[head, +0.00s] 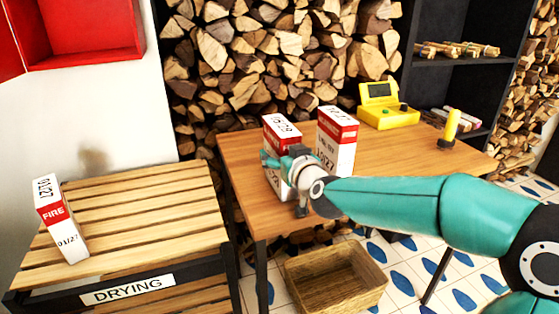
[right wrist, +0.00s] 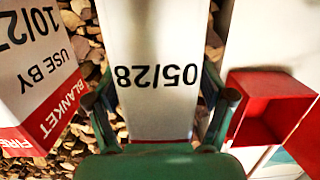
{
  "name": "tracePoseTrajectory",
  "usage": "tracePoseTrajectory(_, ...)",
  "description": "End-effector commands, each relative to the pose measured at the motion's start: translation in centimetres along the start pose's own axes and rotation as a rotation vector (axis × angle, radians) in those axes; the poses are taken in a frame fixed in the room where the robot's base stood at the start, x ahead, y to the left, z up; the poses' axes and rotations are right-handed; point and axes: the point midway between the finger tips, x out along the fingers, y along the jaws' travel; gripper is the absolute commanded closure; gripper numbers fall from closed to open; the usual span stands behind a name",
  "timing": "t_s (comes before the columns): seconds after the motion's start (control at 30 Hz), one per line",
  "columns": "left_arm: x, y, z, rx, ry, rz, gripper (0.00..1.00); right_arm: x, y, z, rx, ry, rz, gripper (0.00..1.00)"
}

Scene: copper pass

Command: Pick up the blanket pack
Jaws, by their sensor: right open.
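Three white and red blanket packs show in the head view. One pack (head: 283,128) stands on the wooden table, dated 05/28 in the right wrist view (right wrist: 155,45). A second pack (head: 337,140) stands just right of it; in the right wrist view this pack (right wrist: 45,75) reads "USE BY 10/2", cut off by the frame edge. A third pack (head: 62,220), marked FIRE and 01/27, stands on the slatted rack. My right gripper (head: 286,182) is open, with its fingers on either side of the 05/28 pack. Whether they touch it I cannot tell. My left gripper is not in view.
A yellow device (head: 388,112) and a yellow-topped object (head: 451,127) stand on the table (head: 400,160). A wicker basket (head: 335,282) sits on the floor. The slatted rack (head: 150,215) is labelled DRYING. A red open box (head: 85,35) hangs on the wall.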

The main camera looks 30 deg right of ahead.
Motion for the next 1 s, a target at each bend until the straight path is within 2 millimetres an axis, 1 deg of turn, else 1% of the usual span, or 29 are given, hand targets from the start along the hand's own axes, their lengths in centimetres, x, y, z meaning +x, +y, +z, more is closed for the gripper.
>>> tracePoseTrajectory(0.07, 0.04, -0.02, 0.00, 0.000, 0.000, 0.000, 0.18, 0.34, 0.00, 0.00, 0.000, 0.000, 0.000, 0.19)
tracePoseTrajectory(0.23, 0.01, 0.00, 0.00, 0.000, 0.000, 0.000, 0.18, 0.32, -0.03, -0.03, -0.001, 0.000, -0.001, 0.19)
tracePoseTrajectory(0.27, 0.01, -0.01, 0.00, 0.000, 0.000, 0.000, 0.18, 0.32, -0.03, -0.04, -0.001, 0.000, -0.001, 0.20)
tracePoseTrajectory(0.3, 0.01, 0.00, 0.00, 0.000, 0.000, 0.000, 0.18, 0.31, -0.04, -0.04, 0.000, 0.000, -0.001, 0.27)
tracePoseTrajectory(0.37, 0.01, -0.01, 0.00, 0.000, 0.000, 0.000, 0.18, 0.31, -0.04, -0.04, 0.000, 0.000, -0.001, 0.37)
tracePoseTrajectory(0.4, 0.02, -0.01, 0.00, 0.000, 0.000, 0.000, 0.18, 0.31, -0.05, -0.04, 0.000, 0.000, -0.001, 0.44)
tracePoseTrajectory(0.47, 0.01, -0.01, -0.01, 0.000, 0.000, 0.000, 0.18, 0.30, -0.06, -0.04, 0.000, 0.000, -0.001, 0.54)
tracePoseTrajectory(0.5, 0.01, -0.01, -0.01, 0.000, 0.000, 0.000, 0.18, 0.30, -0.06, -0.04, 0.000, 0.000, -0.001, 0.60)
tracePoseTrajectory(0.73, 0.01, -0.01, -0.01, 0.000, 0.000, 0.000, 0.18, 0.30, -0.08, -0.04, 0.000, 0.000, -0.001, 0.99)
tracePoseTrajectory(0.77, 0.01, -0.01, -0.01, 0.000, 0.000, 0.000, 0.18, 0.30, -0.08, -0.03, 0.000, 0.000, -0.001, 1.00)
tracePoseTrajectory(0.8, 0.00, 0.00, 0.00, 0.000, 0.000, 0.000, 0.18, 0.27, -0.03, -0.29, -0.001, 0.006, 0.000, 1.00)
tracePoseTrajectory(1.0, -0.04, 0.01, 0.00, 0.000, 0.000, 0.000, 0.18, 0.26, -0.03, -0.33, 0.000, 0.006, 0.000, 1.00)
